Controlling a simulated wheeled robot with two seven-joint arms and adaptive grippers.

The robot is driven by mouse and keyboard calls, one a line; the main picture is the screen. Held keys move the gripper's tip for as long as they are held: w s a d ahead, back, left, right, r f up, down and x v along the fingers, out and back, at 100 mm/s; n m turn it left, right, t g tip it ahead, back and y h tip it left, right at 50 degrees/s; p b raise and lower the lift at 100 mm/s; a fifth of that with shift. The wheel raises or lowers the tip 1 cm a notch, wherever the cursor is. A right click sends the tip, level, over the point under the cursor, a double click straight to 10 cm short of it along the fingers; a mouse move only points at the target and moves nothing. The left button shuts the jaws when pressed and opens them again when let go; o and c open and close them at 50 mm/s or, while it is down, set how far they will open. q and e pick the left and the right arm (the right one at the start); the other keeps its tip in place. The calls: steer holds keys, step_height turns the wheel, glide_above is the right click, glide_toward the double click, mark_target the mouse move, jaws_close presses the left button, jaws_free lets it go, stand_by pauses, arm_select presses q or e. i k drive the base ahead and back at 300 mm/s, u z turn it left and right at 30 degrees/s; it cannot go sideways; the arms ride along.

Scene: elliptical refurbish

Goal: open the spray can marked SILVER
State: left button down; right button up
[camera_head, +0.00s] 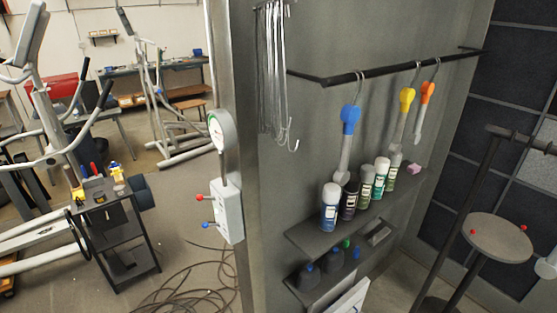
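Several spray cans stand upright in a row on the upper wall shelf (305,238). The nearest is a blue can with a pale cap (329,208). Behind it are a dark can (349,201), a grey-green can (366,186), a can with a white cap (380,178) and another greenish can (391,174). All seem to have their caps on. The labels are too small to read, so I cannot tell which is marked SILVER. Neither of my grippers is in view.
Blue, yellow and orange-headed tools (348,125) hang from a black rail (390,66) above the cans. A lower shelf (300,289) holds dark bottles. A gauge box (229,210) is on the panel's left edge. A round-topped stand (500,240) is at right.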

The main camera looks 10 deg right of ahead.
mark_target(328, 214)
steer(key=z, duration=0.15)
steer(key=k, duration=0.45)
steer(key=z, duration=1.5)
steer(key=i, duration=0.8)
steer(key=u, duration=0.6)
steer(key=i, duration=0.8)
steer(key=u, duration=0.7)
